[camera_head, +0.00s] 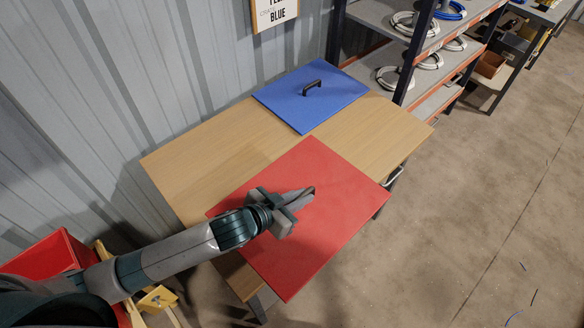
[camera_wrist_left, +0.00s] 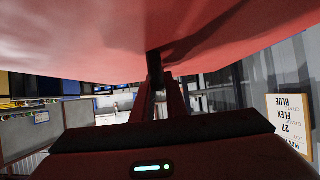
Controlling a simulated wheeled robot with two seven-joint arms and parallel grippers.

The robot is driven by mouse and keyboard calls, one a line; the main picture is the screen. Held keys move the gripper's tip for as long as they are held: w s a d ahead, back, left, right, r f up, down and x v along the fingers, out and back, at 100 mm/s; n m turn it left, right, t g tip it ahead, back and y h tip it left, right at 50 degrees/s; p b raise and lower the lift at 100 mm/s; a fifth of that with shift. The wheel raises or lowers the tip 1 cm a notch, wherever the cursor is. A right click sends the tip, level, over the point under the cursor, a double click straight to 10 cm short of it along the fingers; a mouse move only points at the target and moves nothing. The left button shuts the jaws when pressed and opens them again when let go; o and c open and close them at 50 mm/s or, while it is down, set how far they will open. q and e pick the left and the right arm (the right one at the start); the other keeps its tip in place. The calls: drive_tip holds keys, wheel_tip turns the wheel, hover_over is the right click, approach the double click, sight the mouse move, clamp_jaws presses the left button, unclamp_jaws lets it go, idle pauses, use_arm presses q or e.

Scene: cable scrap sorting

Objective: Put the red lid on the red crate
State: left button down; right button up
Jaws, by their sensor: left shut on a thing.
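The red lid (camera_head: 330,190) is a wide flat panel in front of the blue lid, over the front part of the wooden table and reaching past its edge. My left gripper (camera_head: 301,196) is at the middle of the lid and shut on its handle, which it mostly hides. In the left wrist view the gripper fingers (camera_wrist_left: 160,85) meet the dark handle, and the lid (camera_wrist_left: 80,40) fills the top. I cannot tell how high the lid is above the table. The red crate (camera_head: 45,258) is at the lower left, partly hidden by my left arm.
A blue lid (camera_head: 335,96) with a black handle lies at the back of the wooden table (camera_head: 205,155). A corrugated wall stands along the left. Shelves with cable coils (camera_head: 412,24) stand behind. A yellow frame (camera_head: 158,298) is beside the crate. The floor at right is mostly clear.

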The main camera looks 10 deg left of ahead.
sight(314, 182)
use_arm(q)
drive_tip(key=shift+n+t+y, duration=0.6)
drive_tip(key=shift+n+y, duration=0.1)
drive_tip(key=shift+n, duration=0.1)
drive_tip(key=w+d+r+b, duration=0.1)
drive_tip(key=b, duration=0.1)
drive_tip(key=w+d+r+b, duration=0.1)
drive_tip(key=w+b, duration=0.1)
drive_tip(key=shift+w+d+r, duration=0.3)
drive_tip(key=shift+d+r, duration=0.1)
drive_tip(key=r+b, duration=0.1)
drive_tip(key=w+r+n+y+b, duration=0.1)
drive_tip(key=b, duration=0.1)
drive_tip(key=shift+w+d+r+n+t, duration=0.1)
drive_tip(key=shift+w+r+n+t, duration=0.1)
drive_tip(key=shift+r+n+t, duration=0.1)
drive_tip(key=a+r+n+y+b, duration=0.1)
drive_tip(key=b, duration=0.1)
drive_tip(key=s+a+r+n+y+b, duration=0.1)
drive_tip(key=y+b, duration=0.1)
drive_tip(key=a+r+n+y+b, duration=0.1)
drive_tip(key=a+n+b, duration=0.1)
drive_tip(key=shift+s+r+t+y, duration=0.1)
drive_tip(key=shift+s+t+y, duration=0.2)
drive_tip(key=shift+y, duration=0.1)
drive_tip(key=shift+b, duration=0.3)
